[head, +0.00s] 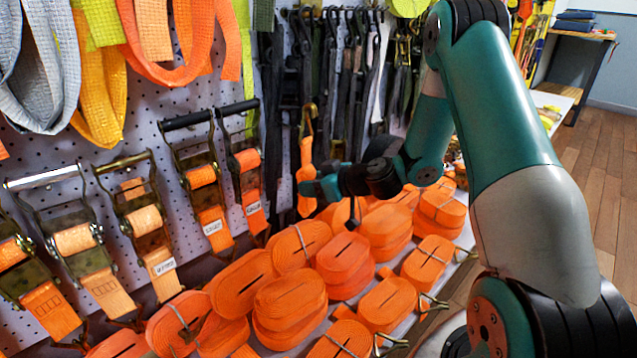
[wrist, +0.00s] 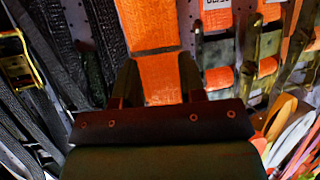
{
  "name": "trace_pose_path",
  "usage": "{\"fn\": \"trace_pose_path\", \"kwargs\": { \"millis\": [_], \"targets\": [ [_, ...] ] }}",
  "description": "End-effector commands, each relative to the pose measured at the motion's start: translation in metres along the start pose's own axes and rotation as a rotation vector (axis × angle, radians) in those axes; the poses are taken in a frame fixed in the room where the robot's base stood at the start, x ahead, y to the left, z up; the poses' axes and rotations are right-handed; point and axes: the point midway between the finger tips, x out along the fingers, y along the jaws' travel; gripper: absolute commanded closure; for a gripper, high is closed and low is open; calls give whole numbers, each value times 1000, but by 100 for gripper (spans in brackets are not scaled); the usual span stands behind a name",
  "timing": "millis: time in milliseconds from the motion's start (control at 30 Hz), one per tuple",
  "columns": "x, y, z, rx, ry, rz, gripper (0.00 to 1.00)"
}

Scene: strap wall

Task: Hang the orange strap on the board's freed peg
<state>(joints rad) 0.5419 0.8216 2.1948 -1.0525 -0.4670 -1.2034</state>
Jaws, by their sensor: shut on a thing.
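The orange strap (head: 307,155) hangs upright in the head view, with a brass-coloured hook at its top. My gripper (head: 310,184) is shut on its lower part, in front of the hanging dark straps. In the wrist view the orange strap (wrist: 160,78) runs between the two dark fingers of my gripper (wrist: 158,85). The perforated board (head: 60,150) stands at the left and carries ratchet straps and looped webbing. I cannot make out which peg is free. I cannot tell whether the strap's hook touches anything behind it.
Coiled orange straps (head: 345,255) cover the shelf below the board and my gripper. Ratchet buckles (head: 145,215) stick out from the board at the left. Dark straps (head: 345,60) hang close together behind my gripper. The wooden floor (head: 590,190) at the right is clear.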

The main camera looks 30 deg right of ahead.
Motion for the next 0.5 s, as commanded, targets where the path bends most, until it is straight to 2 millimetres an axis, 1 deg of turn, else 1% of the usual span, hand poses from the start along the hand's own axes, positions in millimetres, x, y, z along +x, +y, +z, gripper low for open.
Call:
{"fn": "trace_pose_path", "kwargs": {
  "millis": [100, 500],
  "targets": [
    [7, 2, -5, 0, 2, -1, 96],
    [30, 8, -12, -1, 2, -1, 96]
  ]
}}
